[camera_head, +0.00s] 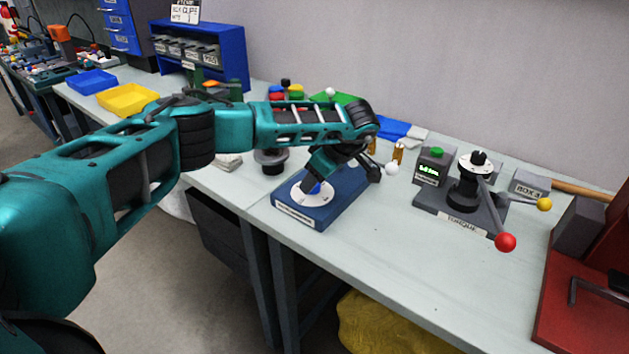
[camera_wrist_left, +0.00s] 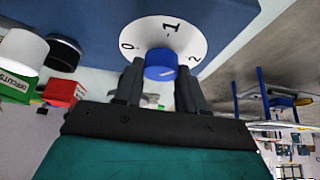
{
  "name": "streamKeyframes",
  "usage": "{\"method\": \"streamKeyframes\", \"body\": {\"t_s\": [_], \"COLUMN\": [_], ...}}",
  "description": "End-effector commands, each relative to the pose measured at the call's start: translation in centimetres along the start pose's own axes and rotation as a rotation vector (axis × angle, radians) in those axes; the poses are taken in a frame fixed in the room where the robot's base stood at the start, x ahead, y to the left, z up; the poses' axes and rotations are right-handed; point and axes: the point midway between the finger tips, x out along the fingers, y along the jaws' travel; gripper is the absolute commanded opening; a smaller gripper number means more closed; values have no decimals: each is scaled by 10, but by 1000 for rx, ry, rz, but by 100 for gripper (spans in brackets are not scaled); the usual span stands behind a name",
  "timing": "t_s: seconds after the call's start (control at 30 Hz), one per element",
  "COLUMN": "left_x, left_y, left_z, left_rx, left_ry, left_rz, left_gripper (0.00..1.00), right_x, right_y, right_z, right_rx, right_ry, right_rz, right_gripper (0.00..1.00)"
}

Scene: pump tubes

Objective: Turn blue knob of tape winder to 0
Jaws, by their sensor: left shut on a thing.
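The tape winder is a blue box (camera_head: 325,210) on the bench, with a white round dial (camera_head: 303,200) on top. Its blue knob (camera_head: 313,188) is mostly hidden under my left gripper (camera_head: 316,183) in the head view. In the left wrist view the blue knob (camera_wrist_left: 160,64) sits between the two dark fingers of my left gripper (camera_wrist_left: 160,82), which is shut on it. The dial (camera_wrist_left: 150,30) shows 0 at left, 1 at the middle and 2 at right. A small pale mark shows on the knob, but I cannot tell which number it points to. My right gripper is not in view.
The torque stand (camera_head: 462,195) with a red-ball lever (camera_head: 505,242) is to the right. A red machine (camera_head: 583,290) is at far right. A black round part (camera_head: 270,160) lies left of the winder. The bench front between winder and red machine is clear.

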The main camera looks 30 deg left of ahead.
Motion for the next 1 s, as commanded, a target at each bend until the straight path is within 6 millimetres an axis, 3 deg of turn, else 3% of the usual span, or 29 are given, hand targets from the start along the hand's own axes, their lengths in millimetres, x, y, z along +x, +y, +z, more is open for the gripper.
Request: {"method": "streamKeyframes", "body": {"t_s": [0.23,0.53,1.0], "left_x": [-1,1,1], "left_y": [1,4,4], "left_z": [1,1,2], "left_rx": [-6,-234,-318], "left_ry": [-1,-1,-2], "left_rz": [2,-128,-176], "left_gripper": [3,3,3], "right_x": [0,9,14], "right_y": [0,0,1], "right_z": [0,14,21], "right_rx": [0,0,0], "right_ry": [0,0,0], "right_rz": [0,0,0], "right_gripper": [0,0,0]}}
